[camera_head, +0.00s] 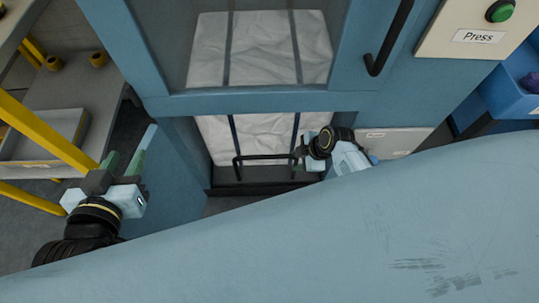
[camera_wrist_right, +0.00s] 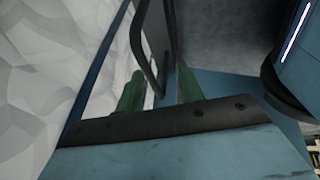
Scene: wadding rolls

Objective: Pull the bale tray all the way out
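The bale tray (camera_head: 232,189) is a dark, low tray at the bottom opening of the blue press. A white bale (camera_head: 262,135) with dark straps sits on it. The tray's black bar handle (camera_head: 262,157) spans its front and also shows in the right wrist view (camera_wrist_right: 139,42). My right gripper (camera_head: 301,151) is at the handle's right end. In the right wrist view its green fingers (camera_wrist_right: 160,88) are apart, with the handle's bent end between them; firm contact does not show. My left gripper (camera_head: 127,160) is open and empty, left of the press and away from the tray.
The press's upper door (camera_head: 262,103) with a black handle (camera_head: 387,45) is above the tray. A green button (camera_head: 500,11) is at the upper right. Yellow-framed shelving (camera_head: 45,130) stands at the left. My blue body covers the foreground.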

